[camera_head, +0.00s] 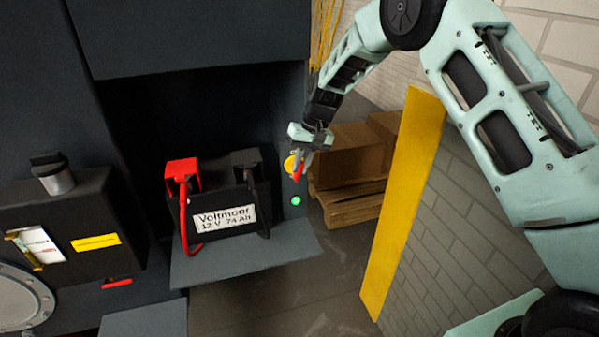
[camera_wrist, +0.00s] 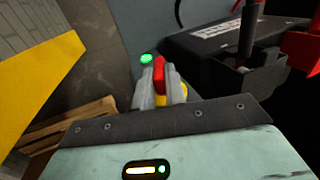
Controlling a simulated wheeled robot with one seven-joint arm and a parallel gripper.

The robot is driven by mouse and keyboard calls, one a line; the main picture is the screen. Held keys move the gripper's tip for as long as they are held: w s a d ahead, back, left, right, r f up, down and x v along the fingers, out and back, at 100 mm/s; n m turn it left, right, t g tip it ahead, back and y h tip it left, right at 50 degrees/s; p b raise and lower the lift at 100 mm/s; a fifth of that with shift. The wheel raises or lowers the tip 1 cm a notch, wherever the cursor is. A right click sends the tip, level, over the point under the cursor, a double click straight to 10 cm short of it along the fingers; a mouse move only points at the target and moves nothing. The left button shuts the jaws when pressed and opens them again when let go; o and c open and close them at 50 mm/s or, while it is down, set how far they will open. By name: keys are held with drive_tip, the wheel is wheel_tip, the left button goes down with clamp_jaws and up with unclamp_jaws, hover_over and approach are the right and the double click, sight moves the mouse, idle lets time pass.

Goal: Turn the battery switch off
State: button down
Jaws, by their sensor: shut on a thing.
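The battery switch (camera_head: 290,164) has a round yellow base and a red handle, and sits on the dark chassis panel to the right of the battery. In the wrist view its red handle (camera_wrist: 159,74) stands between my fingers, with some of the yellow base (camera_wrist: 163,100) showing below. My gripper (camera_head: 303,163) is at the switch. In the wrist view my gripper (camera_wrist: 159,85) is shut on the red handle. The fingers hide part of the switch. A green light (camera_head: 296,200) glows below the switch on the same panel.
A black battery (camera_head: 258,198) with red and black terminals sits on a grey shelf (camera_head: 215,265) left of the switch. Cardboard boxes (camera_head: 350,155) on a wooden pallet (camera_head: 350,205) stand behind.

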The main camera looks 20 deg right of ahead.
sight(301, 171)
drive_tip(key=y+b, duration=0.2)
drive_tip(key=b, duration=0.1)
drive_tip(key=d+f+y+b, duration=0.1)
drive_tip(key=y+b, duration=0.4)
drive_tip(key=shift+w+d+f+b, duration=0.1)
drive_tip(key=shift+d+f+b, duration=0.2)
drive_tip(key=shift+d+b, duration=0.1)
drive_tip(key=shift+d+f+y+b, duration=0.1)
drive_tip(key=shift+f+y+b, duration=0.15)
drive_tip(key=shift+y+b, duration=1.55)
drive_tip(key=shift+f+y+b, duration=0.2)
drive_tip(key=shift+y+b, duration=1.5)
drive_tip(key=shift+y, duration=0.2)
drive_tip(key=c, duration=1.4)
unclamp_jaws()
drive_tip(key=shift+c, duration=0.2)
drive_tip(key=d+b, duration=0.1)
drive_tip(key=d, duration=0.6)
drive_tip(key=shift+d+b, duration=0.25)
drive_tip(key=shift+b, duration=0.05)
